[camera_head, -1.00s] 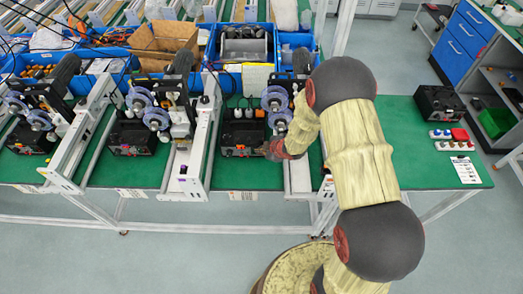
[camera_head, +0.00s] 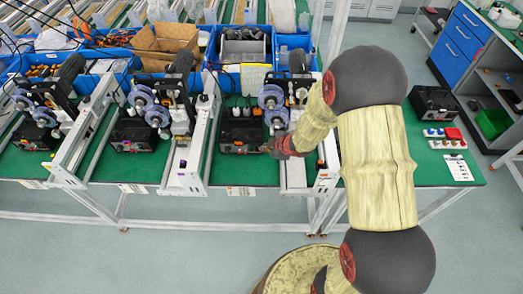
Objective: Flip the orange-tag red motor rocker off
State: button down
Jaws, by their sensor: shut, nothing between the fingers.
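A black coder box (camera_head: 240,130) stands on the green bench in the row nearest my arm. Small red and orange controls (camera_head: 232,149) sit on its front face; the single rocker and its position are too small to tell.
A purple-grey reel (camera_head: 271,97) stands above the gripper. A white rail frame (camera_head: 203,140) lies left of the box. Similar coder boxes (camera_head: 133,136) stand further left. Another black box (camera_head: 433,103) and small coloured buttons (camera_head: 434,133) are at right.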

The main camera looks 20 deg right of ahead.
jog(key=shift+s+d+r, duration=0.15)
jog(key=shift+d+r, duration=0.05)
jog(key=shift+r, duration=0.3)
jog(key=shift+s+d+r, duration=0.15)
jog(key=shift+d+r, duration=0.05)
jog(key=shift+r, duration=0.3)
